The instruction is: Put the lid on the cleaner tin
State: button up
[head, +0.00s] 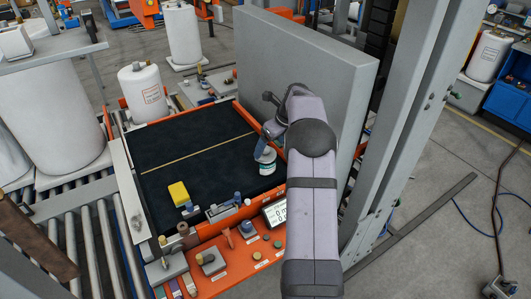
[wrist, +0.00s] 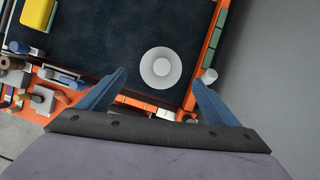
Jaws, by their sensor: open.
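A white round thing with a teal band, which looks like the cleaner tin (head: 266,168), stands on the dark mat near its right edge in the head view. In the wrist view, a pale disc with a lighter round centre (wrist: 161,67) shows from above, probably the same thing. I cannot tell whether the centre is a lid or the tin's top, and I make out no separate lid. My gripper (wrist: 160,76) is open, its two blue fingers spread, with the disc showing between and beyond the fingertips. Nothing is held. In the head view my arm hides much of the gripper.
A yellow block (head: 178,193) lies at the mat's front left; it also shows in the wrist view (wrist: 37,15). An orange frame (head: 122,170) edges the dark mat (head: 190,135). A tall grey panel (head: 310,65) stands behind at right. The mat's middle is clear.

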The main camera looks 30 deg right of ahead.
aim_at(268, 150)
jog(key=shift+p+x, duration=0.8)
jog(key=shift+x, duration=1.3)
jog(key=c, duration=1.2)
jog(key=shift+r, duration=0.1)
jog(key=shift+c, duration=0.2)
notch_tip(268, 150, up, 10)
jog(key=b, duration=0.1)
jog(key=shift+b, duration=0.4)
jog(key=shift+w+p, duration=0.1)
jog(key=shift+p, duration=0.9)
